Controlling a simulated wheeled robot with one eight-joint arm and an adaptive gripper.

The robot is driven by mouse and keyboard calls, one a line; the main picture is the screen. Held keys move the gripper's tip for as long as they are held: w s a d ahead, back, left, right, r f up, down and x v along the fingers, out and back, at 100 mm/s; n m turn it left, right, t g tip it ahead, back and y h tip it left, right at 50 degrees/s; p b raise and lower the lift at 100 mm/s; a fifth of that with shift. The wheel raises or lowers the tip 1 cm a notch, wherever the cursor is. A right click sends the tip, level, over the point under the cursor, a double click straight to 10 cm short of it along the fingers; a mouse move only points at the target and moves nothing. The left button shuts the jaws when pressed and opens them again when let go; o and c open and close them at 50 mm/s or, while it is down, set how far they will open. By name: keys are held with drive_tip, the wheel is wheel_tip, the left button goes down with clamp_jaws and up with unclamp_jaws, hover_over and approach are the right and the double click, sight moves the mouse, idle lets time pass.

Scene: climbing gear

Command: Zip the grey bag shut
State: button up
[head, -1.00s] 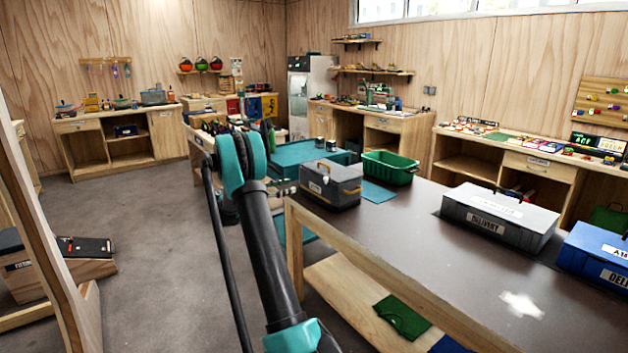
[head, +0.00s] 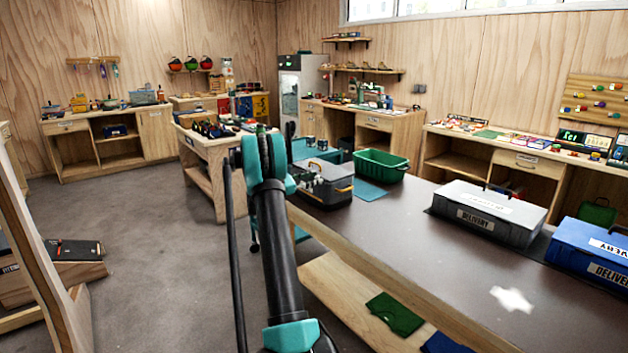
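A light grey bag-like case (head: 486,217) marked DELIVERY lies on the dark-topped table (head: 420,250), toward its right side. Its pale top looks flat, with a dark handle; I cannot make out a zip or whether it is closed. A smaller dark grey case (head: 338,193) with a yellow-orange handle stands at the table's far left corner. Small pale and dark shapes at its top are too unclear to name. My black and teal arm rises through the middle of the view, left of both. I cannot make out my gripper; the arm's elbow blocks the view behind it.
A blue DELIVERY case (head: 592,257) sits at the table's right. A green crate (head: 381,167) stands at the far end. Green cloth (head: 396,313) lies on the lower shelf. A wooden post (head: 40,250) stands left. Floor (head: 165,260) between is clear.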

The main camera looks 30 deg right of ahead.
drive_tip(key=shift+d, duration=0.3)
clamp_jaws()
idle(0.3)
